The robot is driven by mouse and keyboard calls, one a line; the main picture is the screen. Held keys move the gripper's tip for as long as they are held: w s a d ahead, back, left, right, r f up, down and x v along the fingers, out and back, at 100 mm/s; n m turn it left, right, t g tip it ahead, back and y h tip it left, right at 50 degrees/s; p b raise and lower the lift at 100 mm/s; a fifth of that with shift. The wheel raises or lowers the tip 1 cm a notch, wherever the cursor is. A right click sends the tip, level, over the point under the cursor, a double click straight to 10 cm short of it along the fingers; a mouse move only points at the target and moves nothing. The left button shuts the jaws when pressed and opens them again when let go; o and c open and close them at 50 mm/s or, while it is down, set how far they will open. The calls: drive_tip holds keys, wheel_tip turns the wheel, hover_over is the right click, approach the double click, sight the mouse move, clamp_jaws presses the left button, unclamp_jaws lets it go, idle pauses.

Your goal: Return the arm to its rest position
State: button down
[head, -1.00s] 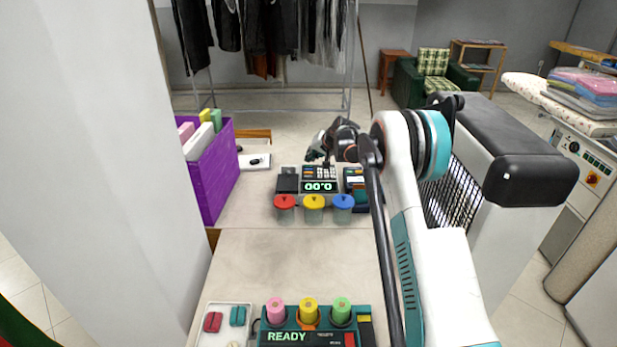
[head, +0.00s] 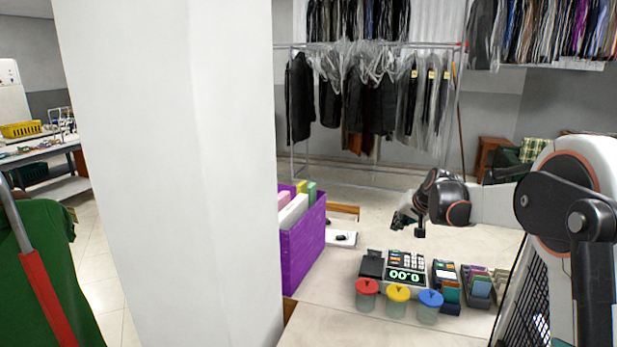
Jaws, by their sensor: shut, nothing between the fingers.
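My gripper (head: 408,222) is at the end of my arm (head: 560,205), which reaches in from the right. The gripper is shut and holds nothing. It hangs in the air above the counter, behind and above the card terminal with the "0.00" display (head: 407,275) as the picture shows it. It looks apart from everything on the counter. The nearer part of my arm is cut off by the right edge.
Jars with red (head: 367,287), yellow (head: 398,293) and blue (head: 430,298) lids stand before the terminal. A purple box (head: 304,248) of folders sits left, beside a white pillar (head: 175,170). Card holders (head: 480,286) stand right. Bagged clothes (head: 370,95) hang behind.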

drive_tip(key=s+a+r+n, duration=0.1)
drive_tip(key=s+a+r, duration=0.15)
drive_tip(key=s, duration=0.55)
drive_tip(key=s+a+r+h, duration=0.1)
drive_tip(key=s+a+r, duration=0.15)
drive_tip(key=s, duration=0.55)
drive_tip(key=s+a+r+n, duration=0.1)
drive_tip(key=s+r, duration=0.2)
drive_tip(key=s, duration=0.5)
drive_tip(key=s+f+n, duration=0.1)
drive_tip(key=s+f, duration=0.2)
drive_tip(key=s, duration=0.9)
drive_tip(key=s+a+f+n+g+h, duration=0.1)
drive_tip(key=s+f, duration=0.3)
drive_tip(key=s, duration=0.8)
drive_tip(key=shift+s+a+f, duration=0.2)
drive_tip(key=shift+a, duration=0.05)
